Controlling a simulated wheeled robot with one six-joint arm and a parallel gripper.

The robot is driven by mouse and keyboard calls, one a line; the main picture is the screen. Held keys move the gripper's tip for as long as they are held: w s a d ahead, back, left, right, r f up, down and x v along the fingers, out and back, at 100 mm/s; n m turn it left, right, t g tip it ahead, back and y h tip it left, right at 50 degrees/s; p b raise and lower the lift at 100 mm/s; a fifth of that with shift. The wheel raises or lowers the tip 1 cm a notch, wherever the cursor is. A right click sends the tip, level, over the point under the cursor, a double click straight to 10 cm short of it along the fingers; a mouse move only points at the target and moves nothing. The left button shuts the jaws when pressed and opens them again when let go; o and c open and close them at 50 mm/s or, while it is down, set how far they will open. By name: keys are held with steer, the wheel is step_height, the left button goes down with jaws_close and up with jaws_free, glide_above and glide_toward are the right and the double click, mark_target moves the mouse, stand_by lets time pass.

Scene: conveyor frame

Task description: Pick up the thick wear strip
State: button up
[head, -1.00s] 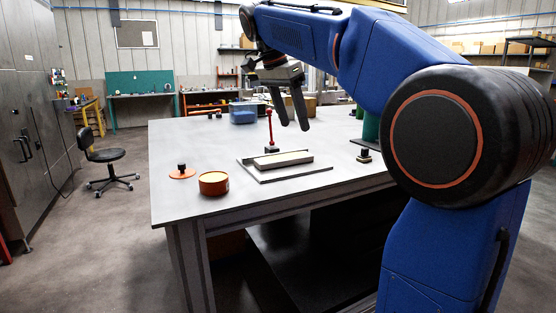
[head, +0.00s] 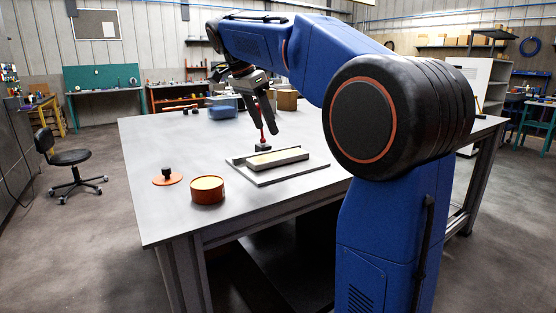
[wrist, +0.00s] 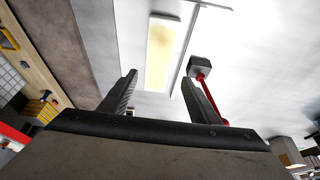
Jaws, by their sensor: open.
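The wear strip (head: 278,158), a long pale-topped bar with grey sides, lies on a flat grey plate (head: 292,178) on the table. In the wrist view the strip (wrist: 161,50) runs away from between the fingers, its top cream with a yellowish patch. My gripper (head: 267,118) is open and empty, above and behind the strip in the head view. In the wrist view its two fingers (wrist: 160,78) stand apart, one towards each side of the strip's near end. I cannot tell the height gap exactly.
A clamp-like block with a red lever (wrist: 201,67) stands close beside the strip, near the right finger. An orange tin (head: 207,190) and an orange lid with black knob (head: 168,177) sit left on the table (head: 150,215). A blue bin (head: 223,108) and cardboard box (head: 287,100) stand behind.

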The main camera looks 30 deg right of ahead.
glide_toward(279, 155)
steer(key=x, duration=0.3)
steer(key=shift+w+a, duration=0.1)
steer(key=shift+a, duration=0.1)
steer(key=shift+x, duration=2.65)
steer(key=shift+d, duration=0.1)
steer(key=c, duration=1)
